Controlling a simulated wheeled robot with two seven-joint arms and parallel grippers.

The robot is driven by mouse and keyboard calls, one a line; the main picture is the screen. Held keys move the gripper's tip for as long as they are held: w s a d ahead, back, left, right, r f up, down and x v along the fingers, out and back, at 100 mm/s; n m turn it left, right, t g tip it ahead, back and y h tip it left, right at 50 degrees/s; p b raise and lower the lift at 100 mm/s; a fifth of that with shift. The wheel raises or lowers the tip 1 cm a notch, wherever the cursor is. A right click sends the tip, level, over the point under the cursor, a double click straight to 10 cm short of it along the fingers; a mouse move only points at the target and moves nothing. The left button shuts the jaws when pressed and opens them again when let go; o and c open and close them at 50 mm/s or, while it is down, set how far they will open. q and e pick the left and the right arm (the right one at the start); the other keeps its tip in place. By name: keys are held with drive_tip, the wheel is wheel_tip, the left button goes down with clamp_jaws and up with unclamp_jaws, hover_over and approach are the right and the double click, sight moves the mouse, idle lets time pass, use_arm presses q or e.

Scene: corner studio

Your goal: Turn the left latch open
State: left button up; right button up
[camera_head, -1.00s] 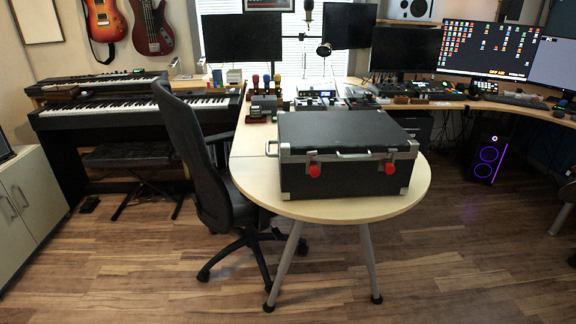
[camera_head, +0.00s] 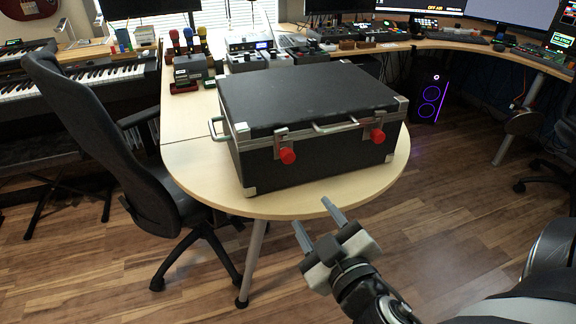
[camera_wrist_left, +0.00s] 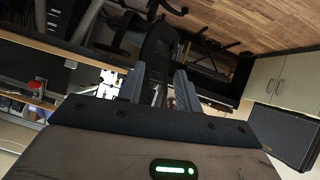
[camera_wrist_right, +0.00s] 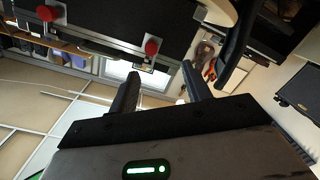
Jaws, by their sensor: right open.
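A black case (camera_head: 310,100) with metal edges stands closed on a pale round-ended table. The left latch (camera_head: 287,155), with a red knob, is on its front. The right latch (camera_head: 378,136), also red-knobbed, is further right. My right gripper (camera_head: 312,212) is open and empty, in front of the case and below the left latch, apart from it. In the right wrist view, the left latch (camera_wrist_right: 152,46) shows above the open fingers (camera_wrist_right: 160,72). My left gripper (camera_wrist_left: 158,84) is outside the head view; its fingers look apart with nothing between them.
The table (camera_head: 376,178) has a narrow bare strip in front of the case. A black office chair (camera_head: 105,140) stands close on the left. Studio gear crowds the desk (camera_head: 450,45) behind. The floor (camera_head: 480,210) to the right is clear.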

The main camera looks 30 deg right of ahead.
sight(289, 159)
drive_tip(key=shift+n+t+h, duration=0.3)
drive_tip(key=shift+h, duration=0.1)
drive_tip(key=p+x, duration=0.1)
drive_tip(key=x, duration=0.4)
drive_tip(key=r+p+x, duration=0.1)
drive_tip(key=p+x, duration=0.1)
drive_tip(key=x, duration=0.3)
drive_tip(key=p+x, duration=0.1)
drive_tip(key=x, duration=0.4)
drive_tip(key=shift+d+r, duration=0.25)
drive_tip(key=shift+r, duration=0.1)
drive_tip(key=shift+w+d+p, duration=0.15)
drive_tip(key=shift+w+p, duration=0.15)
drive_tip(key=shift+w, duration=0.2)
use_arm(q)
drive_tip(key=shift+w+a+r, duration=0.1)
drive_tip(key=shift+w+r, duration=0.05)
drive_tip(key=shift+r, duration=0.35)
drive_tip(key=shift+w+a+r, duration=0.1)
drive_tip(key=shift+r, duration=0.4)
